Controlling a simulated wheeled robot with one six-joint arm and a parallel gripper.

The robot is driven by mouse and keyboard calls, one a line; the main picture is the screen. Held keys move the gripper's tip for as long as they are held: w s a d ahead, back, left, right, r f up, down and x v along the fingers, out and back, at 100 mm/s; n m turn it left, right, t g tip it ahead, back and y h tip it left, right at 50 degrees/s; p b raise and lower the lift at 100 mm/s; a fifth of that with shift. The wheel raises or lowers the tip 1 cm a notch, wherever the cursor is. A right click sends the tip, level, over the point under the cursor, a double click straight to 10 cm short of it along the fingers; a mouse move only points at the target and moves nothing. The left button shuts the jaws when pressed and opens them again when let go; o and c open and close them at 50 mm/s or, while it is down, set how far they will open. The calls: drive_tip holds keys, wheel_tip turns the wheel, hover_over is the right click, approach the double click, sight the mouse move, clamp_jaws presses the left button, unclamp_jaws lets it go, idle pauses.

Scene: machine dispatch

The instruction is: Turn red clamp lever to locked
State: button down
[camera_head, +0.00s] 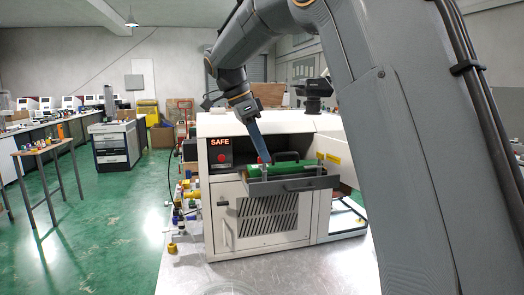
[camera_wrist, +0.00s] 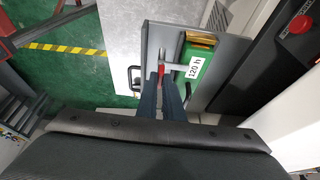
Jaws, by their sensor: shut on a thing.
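The red clamp lever (camera_wrist: 162,67) shows as a thin red piece at my fingertips in the wrist view. A small bit of red also shows beside the fingertips in the head view, mostly hidden. My gripper (camera_wrist: 164,78) is shut on the lever, with its two dark fingers close together around it. In the head view my gripper (camera_head: 264,160) reaches down at a slant to the left part of the pulled-out tray (camera_head: 290,185). A green board (camera_wrist: 206,68) with a "120 h" label lies in the tray, right next to my fingers.
The white machine (camera_head: 225,190) stands on a metal table (camera_head: 300,270). Its panel (camera_head: 220,153) reads SAFE above a red button. A dark handle (camera_wrist: 134,77) is left of the tray in the wrist view. Coloured fittings (camera_head: 185,205) lie left of the machine.

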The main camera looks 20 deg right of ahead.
idle(0.3)
drive_tip(key=c, duration=1.9)
unclamp_jaws()
drive_tip(key=shift+a, duration=0.1)
drive_tip(key=b+v, duration=0.1)
drive_tip(key=v, duration=0.7)
drive_tip(key=shift+b, duration=0.35)
drive_tip(key=shift+f, duration=0.1)
